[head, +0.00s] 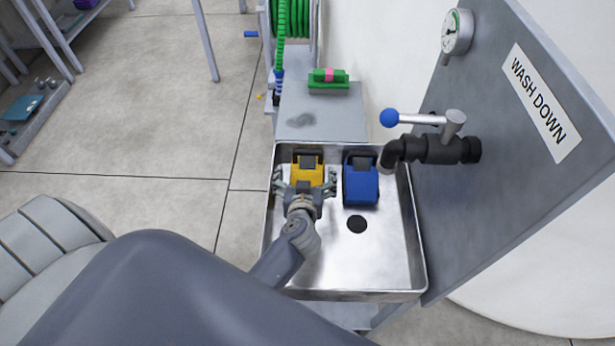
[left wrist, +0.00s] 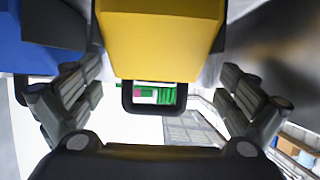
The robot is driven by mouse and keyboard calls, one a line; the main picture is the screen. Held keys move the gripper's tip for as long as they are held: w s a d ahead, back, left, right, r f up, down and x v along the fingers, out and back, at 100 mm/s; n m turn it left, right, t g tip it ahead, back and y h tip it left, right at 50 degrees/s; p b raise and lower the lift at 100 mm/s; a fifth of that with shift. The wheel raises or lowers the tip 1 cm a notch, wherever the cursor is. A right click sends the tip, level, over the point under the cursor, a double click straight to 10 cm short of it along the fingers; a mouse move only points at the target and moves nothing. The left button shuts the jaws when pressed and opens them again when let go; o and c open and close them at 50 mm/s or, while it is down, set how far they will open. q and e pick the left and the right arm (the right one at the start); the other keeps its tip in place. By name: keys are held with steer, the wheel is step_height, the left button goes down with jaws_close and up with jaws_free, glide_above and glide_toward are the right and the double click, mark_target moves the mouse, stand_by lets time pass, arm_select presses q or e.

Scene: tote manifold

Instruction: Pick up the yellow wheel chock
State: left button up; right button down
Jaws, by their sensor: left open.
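The yellow wheel chock (head: 309,172) sits in the far left part of the steel basin (head: 325,294), with a dark part at its far end. In the left wrist view the yellow chock (left wrist: 160,40) fills the top middle, with a dark loop handle (left wrist: 160,110) below it. My left gripper (head: 304,181) is open, its fingers on either side of the yellow chock. In the left wrist view the fingers of my left gripper (left wrist: 157,95) are spread left and right of the handle. Contact cannot be told. My right gripper is not in view.
A blue chock (head: 360,188) stands close right of the yellow one. A drain hole (head: 356,225) lies nearer. A black tap (head: 430,149) with a blue-knobbed lever overhangs the basin's right side, beside a wash-down panel (head: 500,150). A green brush (head: 328,86) rests behind the basin.

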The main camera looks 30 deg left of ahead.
mark_target(308, 165)
arm_select(q)
steer(key=shift+w+a+f, duration=0.2)
steer(key=shift+w, duration=0.2)
steer(key=shift+w+a+f, duration=0.1)
steer(key=shift+w+f, duration=0.1)
steer(key=shift+w, duration=0.05)
steer(key=x, duration=0.1)
steer(key=b+x, duration=0.1)
steer(key=x, duration=0.2)
steer(key=shift+w+f, duration=0.25)
steer(key=shift+f, duration=0.05)
steer(key=shift+w+f, duration=0.15)
steer(key=shift+w, duration=0.1)
steer(key=shift+c, duration=0.5)
steer(key=shift+s, duration=0.1)
steer(key=c, duration=1.3)
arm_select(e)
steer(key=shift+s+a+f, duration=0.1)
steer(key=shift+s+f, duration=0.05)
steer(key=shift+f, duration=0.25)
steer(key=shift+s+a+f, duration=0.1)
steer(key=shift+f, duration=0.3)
